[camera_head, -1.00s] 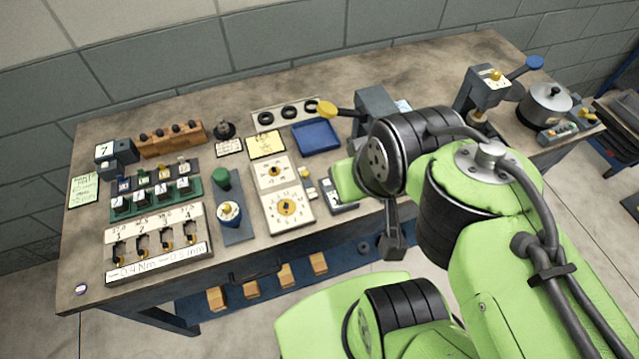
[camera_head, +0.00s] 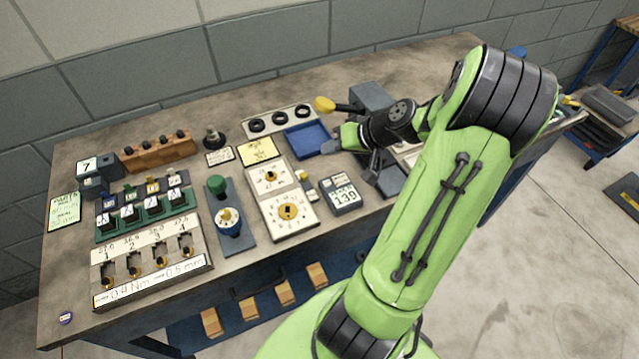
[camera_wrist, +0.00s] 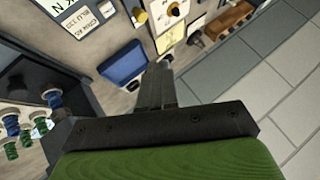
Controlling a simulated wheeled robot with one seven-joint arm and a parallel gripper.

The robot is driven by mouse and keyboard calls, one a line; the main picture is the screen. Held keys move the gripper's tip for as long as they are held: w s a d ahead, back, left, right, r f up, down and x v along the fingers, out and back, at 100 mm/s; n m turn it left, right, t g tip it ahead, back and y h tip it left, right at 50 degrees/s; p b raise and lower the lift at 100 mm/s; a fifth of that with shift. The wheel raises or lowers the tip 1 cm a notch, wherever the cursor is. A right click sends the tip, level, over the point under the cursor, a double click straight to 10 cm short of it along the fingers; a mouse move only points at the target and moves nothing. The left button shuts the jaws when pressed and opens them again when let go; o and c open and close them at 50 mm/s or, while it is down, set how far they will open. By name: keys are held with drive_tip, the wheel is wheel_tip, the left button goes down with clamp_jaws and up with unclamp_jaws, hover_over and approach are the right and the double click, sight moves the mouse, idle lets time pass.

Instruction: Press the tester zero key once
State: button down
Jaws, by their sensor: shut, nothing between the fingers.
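In the wrist view my gripper's fingers (camera_wrist: 158,82) are together and empty, beside the blue tray (camera_wrist: 122,62). The meter is not identifiable in the wrist view.
A yellow-knobbed lever (camera_head: 325,104) rises close behind my gripper. Two white dial panels (camera_head: 287,214) stand left of the meter, and a blue base with green and white knobs (camera_head: 234,238) is further left. A slotted torque rack (camera_head: 152,265) sits front left.

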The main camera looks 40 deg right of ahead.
sight(331, 184)
wheel_tip(331, 184, down, 9)
drive_tip(key=b, duration=0.7)
drive_tip(key=shift+b, duration=0.3)
idle(1.5)
drive_tip(key=shift+f+b, duration=0.3)
drive_tip(key=shift+f, duration=0.05)
drive_tip(key=shift+f+b, duration=0.4)
drive_tip(key=shift+f, duration=0.05)
idle(0.5)
drive_tip(key=shift+r+p, duration=0.75)
drive_tip(key=shift+r, duration=0.15)
drive_tip(key=shift+r, duration=0.1)
